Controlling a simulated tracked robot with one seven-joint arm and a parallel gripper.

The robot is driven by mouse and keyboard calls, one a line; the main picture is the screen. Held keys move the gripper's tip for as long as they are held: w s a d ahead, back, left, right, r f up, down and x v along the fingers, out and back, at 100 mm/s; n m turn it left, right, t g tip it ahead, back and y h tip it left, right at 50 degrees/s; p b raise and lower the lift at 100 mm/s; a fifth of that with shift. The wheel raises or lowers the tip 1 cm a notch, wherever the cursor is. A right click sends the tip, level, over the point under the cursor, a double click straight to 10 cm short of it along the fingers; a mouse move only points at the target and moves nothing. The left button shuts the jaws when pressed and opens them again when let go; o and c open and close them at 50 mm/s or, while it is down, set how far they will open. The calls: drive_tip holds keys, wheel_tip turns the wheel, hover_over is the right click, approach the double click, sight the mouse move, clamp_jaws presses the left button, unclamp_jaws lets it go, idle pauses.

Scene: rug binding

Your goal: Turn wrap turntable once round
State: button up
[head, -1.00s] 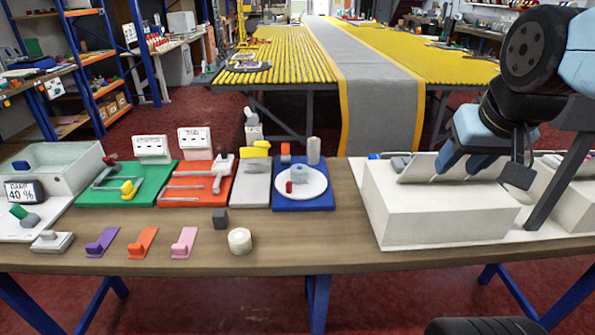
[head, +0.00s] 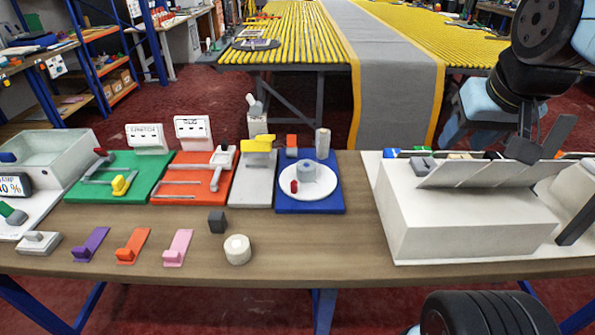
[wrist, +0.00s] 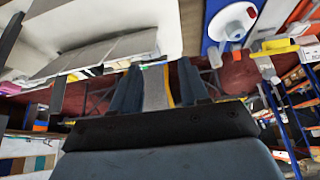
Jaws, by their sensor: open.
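The disc also shows in the wrist view (wrist: 232,22), at the upper right. My gripper (wrist: 158,88) is open and empty, its two dark fingers apart. It is far right of the turntable, beyond the white box, touching nothing that I can see. Its fingertips are unclear in the head view.
A large white box (head: 450,225) with slanted grey flaps stands right of the turntable. A cream cylinder (head: 322,142) and an orange block (head: 291,141) stand at the base's back edge. A white roll (head: 237,250) lies in front. Bare bench lies between base and box.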

drive_tip(key=n+t+h, duration=0.6)
drive_tip(key=n+h, duration=0.1)
drive_tip(key=n, duration=2.3)
approach(292, 184)
drive_tip(key=x, duration=1.1)
drive_tip(key=shift+r, duration=0.1)
drive_tip(key=shift+c, duration=0.3)
clamp_jaws()
